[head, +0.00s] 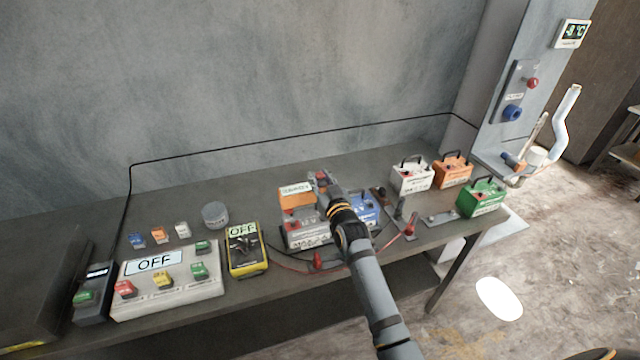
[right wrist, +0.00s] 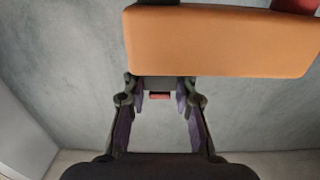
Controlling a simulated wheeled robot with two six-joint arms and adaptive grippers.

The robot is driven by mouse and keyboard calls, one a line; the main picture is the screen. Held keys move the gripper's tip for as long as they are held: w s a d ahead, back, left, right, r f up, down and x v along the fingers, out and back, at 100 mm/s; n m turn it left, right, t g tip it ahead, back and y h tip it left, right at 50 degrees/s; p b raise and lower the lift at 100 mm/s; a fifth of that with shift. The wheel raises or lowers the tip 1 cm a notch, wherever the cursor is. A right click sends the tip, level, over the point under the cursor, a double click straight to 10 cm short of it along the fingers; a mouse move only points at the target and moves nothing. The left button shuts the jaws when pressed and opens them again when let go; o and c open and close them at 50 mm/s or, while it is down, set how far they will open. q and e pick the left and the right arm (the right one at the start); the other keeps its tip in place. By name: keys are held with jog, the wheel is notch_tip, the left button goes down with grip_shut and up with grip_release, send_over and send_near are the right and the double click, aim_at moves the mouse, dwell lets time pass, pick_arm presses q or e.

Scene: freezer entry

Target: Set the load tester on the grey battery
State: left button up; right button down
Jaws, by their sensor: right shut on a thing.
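The load tester (head: 297,196), an orange box with a pale display, is at the middle of the bench. My right gripper (head: 324,184) is at its right side and shut on it. In the right wrist view the load tester's orange body (right wrist: 220,42) fills the upper right, and a dark part of it lies between my right fingers (right wrist: 162,100). A light grey battery (head: 308,238) with a printed front label is right below the load tester in the head view. I cannot tell whether the two touch. My arm hides part of this area. My left gripper is not in view.
A blue battery (head: 367,208) stands behind my right arm. White (head: 411,179), orange (head: 453,172) and green (head: 482,199) batteries stand farther right. A yellow meter (head: 247,250) and a switch panel (head: 167,283) are left. Red clamps (head: 318,260) and cables lie near the front edge.

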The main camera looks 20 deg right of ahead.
aim_at(323, 188)
jog(key=shift+s+d+r, duration=0.15)
jog(key=shift+d+r, duration=0.05)
jog(key=shift+d, duration=0.2)
jog(key=shift+s+d, duration=0.1)
jog(key=shift+d, duration=0.3)
jog(key=shift+a, duration=0.1)
jog(key=shift+a+f, duration=0.2)
jog(key=shift+f, duration=0.05)
jog(key=shift+a+f+b, duration=0.1)
jog(key=shift+f+b, duration=0.4)
jog(key=shift+f, duration=0.1)
jog(key=shift+f+b, duration=0.6)
jog(key=shift+f, duration=0.2)
jog(key=shift+f+b, duration=0.3)
jog(key=shift+f, duration=0.15)
pick_arm(q)
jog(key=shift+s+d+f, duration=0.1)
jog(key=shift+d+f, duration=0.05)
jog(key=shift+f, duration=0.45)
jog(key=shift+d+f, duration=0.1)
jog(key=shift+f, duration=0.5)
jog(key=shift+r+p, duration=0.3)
jog(key=shift+p, duration=0.05)
